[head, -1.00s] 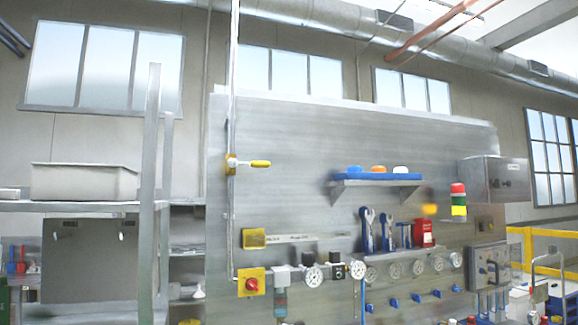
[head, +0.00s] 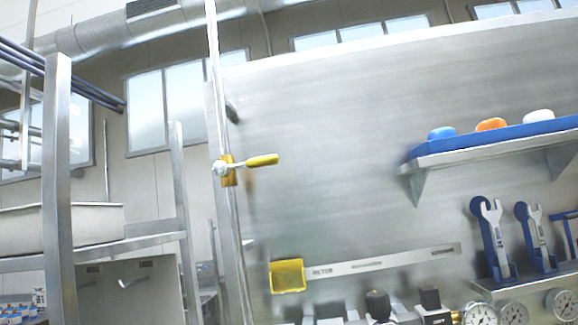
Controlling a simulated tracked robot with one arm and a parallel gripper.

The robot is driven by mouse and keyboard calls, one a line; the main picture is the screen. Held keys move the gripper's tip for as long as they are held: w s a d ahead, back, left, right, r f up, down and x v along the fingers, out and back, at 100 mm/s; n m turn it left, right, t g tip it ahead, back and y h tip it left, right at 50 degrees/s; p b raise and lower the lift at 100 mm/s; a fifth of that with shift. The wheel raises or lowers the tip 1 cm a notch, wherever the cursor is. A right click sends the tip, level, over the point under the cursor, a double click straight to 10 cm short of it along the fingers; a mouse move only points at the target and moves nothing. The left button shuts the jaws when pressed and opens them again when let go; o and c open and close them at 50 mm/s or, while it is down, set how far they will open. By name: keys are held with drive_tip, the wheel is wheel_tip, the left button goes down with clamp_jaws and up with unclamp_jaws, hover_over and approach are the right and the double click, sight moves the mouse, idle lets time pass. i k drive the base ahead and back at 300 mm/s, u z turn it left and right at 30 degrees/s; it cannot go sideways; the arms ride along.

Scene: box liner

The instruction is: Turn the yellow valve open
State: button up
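The yellow valve handle (head: 262,160) is a short lever on a small valve body (head: 228,170) with a yellow plate. It sits on a thin vertical pipe (head: 213,85) along the left edge of the grey metal panel. The lever points right, roughly horizontal and across the pipe, with its tip tilted slightly up. My gripper is not visible in the head view, and nothing touches the handle.
A shelf (head: 480,150) with a blue tray and coloured items juts out at the right. Wrenches (head: 493,240) and gauges (head: 515,313) are below it. A yellow box (head: 287,276) is under the valve. A metal rack post (head: 60,190) stands at left. The panel around the lever is clear.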

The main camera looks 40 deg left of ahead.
sight(222, 169)
drive_tip(key=u, duration=0.45)
drive_tip(key=i, duration=1.1)
drive_tip(key=u, duration=0.65)
drive_tip(key=k, duration=0.75)
drive_tip(key=u, duration=0.2)
drive_tip(key=i, duration=0.8)
drive_tip(key=z, duration=0.1)
